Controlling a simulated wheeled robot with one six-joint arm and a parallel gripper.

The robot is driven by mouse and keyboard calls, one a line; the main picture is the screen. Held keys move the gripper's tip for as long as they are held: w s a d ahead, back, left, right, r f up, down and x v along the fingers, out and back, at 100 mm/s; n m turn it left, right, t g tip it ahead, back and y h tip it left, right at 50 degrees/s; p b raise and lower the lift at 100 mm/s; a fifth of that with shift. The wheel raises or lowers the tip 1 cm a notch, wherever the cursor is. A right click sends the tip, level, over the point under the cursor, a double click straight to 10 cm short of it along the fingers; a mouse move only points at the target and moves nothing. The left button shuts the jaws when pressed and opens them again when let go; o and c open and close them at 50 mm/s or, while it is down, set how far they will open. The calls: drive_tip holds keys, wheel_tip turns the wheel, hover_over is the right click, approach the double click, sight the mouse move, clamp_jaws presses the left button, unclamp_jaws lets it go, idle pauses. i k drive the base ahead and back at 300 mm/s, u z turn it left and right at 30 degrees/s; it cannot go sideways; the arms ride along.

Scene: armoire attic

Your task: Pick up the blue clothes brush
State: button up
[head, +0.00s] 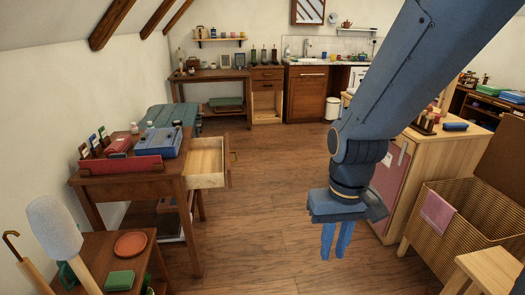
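A small dark-blue oblong thing (455,126) lies on top of the light wooden cabinet (449,147) at the right; it may be the blue clothes brush, but it is too small to be sure. My gripper (335,242) hangs pointing down over the open floor, left of and in front of that cabinet. Its two blue fingers are a little apart with nothing visible between them. It touches nothing. My arm hides part of the cabinet top and the area behind it.
A brown desk (128,183) with an open drawer (207,165) and a blue box (161,143) stands left. A wicker hamper (440,225) with a pink cloth (437,212) and a stool (490,268) stand right. The middle floor (265,190) is clear.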

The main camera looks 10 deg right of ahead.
sight(452, 126)
drive_tip(key=z, duration=0.45)
drive_tip(key=i, duration=1.75)
drive_tip(key=u, duration=1.05)
drive_tip(key=i, duration=0.5)
drive_tip(key=z, duration=2.25)
drive_tip(key=k, duration=0.55)
drive_tip(key=u, duration=0.45)
